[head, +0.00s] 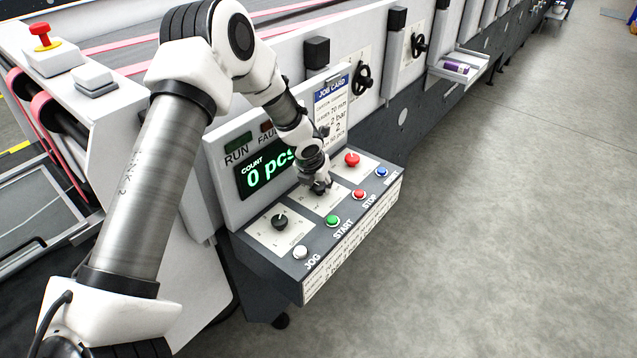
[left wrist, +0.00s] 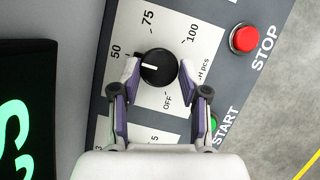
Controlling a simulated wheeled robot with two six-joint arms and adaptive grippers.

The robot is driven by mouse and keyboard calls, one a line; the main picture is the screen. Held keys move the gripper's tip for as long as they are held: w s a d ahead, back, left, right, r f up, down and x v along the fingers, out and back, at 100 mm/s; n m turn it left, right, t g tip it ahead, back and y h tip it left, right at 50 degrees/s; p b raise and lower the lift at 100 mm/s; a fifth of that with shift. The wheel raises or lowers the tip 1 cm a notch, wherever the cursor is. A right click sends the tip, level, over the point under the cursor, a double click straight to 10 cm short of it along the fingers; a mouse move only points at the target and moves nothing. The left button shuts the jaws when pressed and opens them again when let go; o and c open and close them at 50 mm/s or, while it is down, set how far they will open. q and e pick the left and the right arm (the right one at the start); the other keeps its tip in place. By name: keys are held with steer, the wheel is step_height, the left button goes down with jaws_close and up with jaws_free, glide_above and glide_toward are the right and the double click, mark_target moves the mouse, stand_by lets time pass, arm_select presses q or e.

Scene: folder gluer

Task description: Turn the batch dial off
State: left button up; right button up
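The batch dial (left wrist: 158,67) is a round black knob on a white plate marked 50, 75, 100 and OFF. Its white pointer line is on the left side, toward the 50 mark. OFF (left wrist: 167,101) is printed below the knob. My left gripper (left wrist: 160,73) has its fingers apart, one on each side of the dial. The fingertips are close to the knob; I cannot tell if they touch it. In the head view my left gripper (head: 318,184) is over the middle of the control panel (head: 318,238) and hides the dial. My right gripper is not in view.
Close to the dial are the red STOP button (left wrist: 243,39) and green START button (head: 333,221). Another black knob (head: 280,222), a white JOG button (head: 300,252), a red button (head: 352,159) and a blue button (head: 381,172) share the panel. A display (head: 262,175) reads 0 pcs.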

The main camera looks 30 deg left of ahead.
arm_select(q)
steer(key=c, duration=0.4)
steer(key=shift+o, duration=0.2)
steer(key=shift+f, duration=0.1)
